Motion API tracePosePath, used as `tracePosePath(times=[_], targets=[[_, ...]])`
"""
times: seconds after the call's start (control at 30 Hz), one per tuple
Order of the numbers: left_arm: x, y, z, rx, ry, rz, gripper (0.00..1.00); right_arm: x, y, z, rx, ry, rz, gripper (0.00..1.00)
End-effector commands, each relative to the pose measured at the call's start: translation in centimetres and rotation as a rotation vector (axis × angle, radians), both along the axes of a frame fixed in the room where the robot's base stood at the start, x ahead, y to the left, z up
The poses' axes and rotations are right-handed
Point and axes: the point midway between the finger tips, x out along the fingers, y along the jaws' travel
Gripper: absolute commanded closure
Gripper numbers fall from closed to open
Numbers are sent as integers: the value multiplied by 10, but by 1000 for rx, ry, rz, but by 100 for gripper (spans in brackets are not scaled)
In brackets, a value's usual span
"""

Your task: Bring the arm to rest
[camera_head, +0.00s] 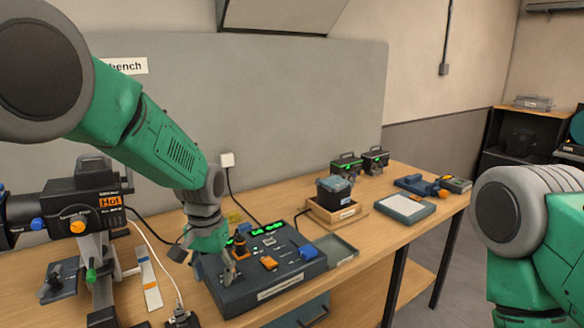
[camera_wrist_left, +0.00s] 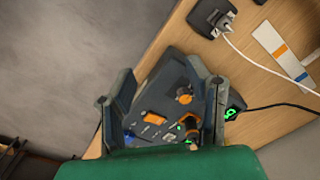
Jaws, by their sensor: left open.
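My left arm (camera_head: 150,135) reaches in from the left over the bench. My left gripper (camera_head: 204,262) is open above the left end of a dark control console (camera_head: 285,284). In the left wrist view, the fingers of the left gripper (camera_wrist_left: 160,72) are spread apart with nothing held between them. The console (camera_wrist_left: 163,78) shows beyond them, with an orange control (camera_wrist_left: 154,118) and an orange-topped knob (camera_wrist_left: 184,95). Green lights (camera_head: 269,229) glow along its back. Part of my right arm (camera_head: 535,240) shows at the right edge; its gripper is out of view.
A lamp marked "Hot" (camera_head: 82,208) stands close on the left, with a white cable beside it. A wooden tray (camera_head: 337,216) holding a dark box, a grey tablet-like panel (camera_head: 404,208) and black-green cases (camera_head: 347,164) are farther right. The wooden bench (camera_head: 400,238) has some bare room.

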Motion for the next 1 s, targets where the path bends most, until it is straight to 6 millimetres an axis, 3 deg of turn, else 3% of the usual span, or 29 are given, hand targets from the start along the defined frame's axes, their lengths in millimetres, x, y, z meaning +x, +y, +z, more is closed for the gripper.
tracePosePath(times=[0.03, 0.37, 0.67, 0.77, 0.9, 1.0], targets=[[-1, 0, 0, 0, 0, 0, 55, 0, 0, 0, 0, 0, 0, 60], [-24, 16, -69, -1, -1, 18, 55, 0, 0, -16, 0, 0, 0, 60], [-77, 40, -165, -1, -9, 43, 55, 0, 0, -40, 0, 0, 0, 60], [-110, 53, -212, 0, -9, 55, 55, -1, 0, -54, 0, 0, 0, 60], [-185, 76, -288, 2, -10, 77, 55, -1, 0, -80, 0, 0, 0, 60], [-245, 91, -328, 2, -19, 92, 55, -1, 0, -99, 0, 0, 0, 60]])
